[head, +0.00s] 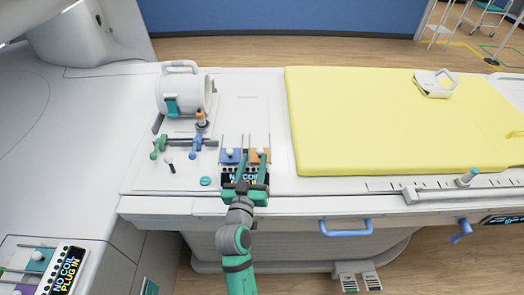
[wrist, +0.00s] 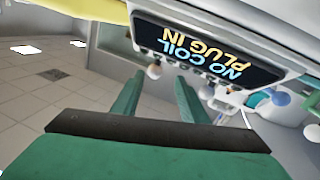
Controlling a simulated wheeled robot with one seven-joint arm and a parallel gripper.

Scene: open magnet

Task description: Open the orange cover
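The orange cover (head: 258,156) is a small flap with a pale round knob, next to a similar blue cover (head: 230,156) on the white patient table. Both sit just behind a black display reading "NO COIL PLUG IN" (head: 245,177), which also fills the top of the wrist view (wrist: 205,50). My green gripper (head: 253,163) is over the display, close in front of the orange cover. In the wrist view its two fingers (wrist: 160,80) stand apart with nothing held between them. A white knob shows near the fingertips. I cannot make out the orange cover in the wrist view.
A white cylindrical coil (head: 184,92) and green and blue levers (head: 176,146) stand to the left. A yellow mattress (head: 390,120) lies to the right. A blue handle (head: 345,229) sticks out from the table's front. A second display panel (head: 64,270) is at lower left.

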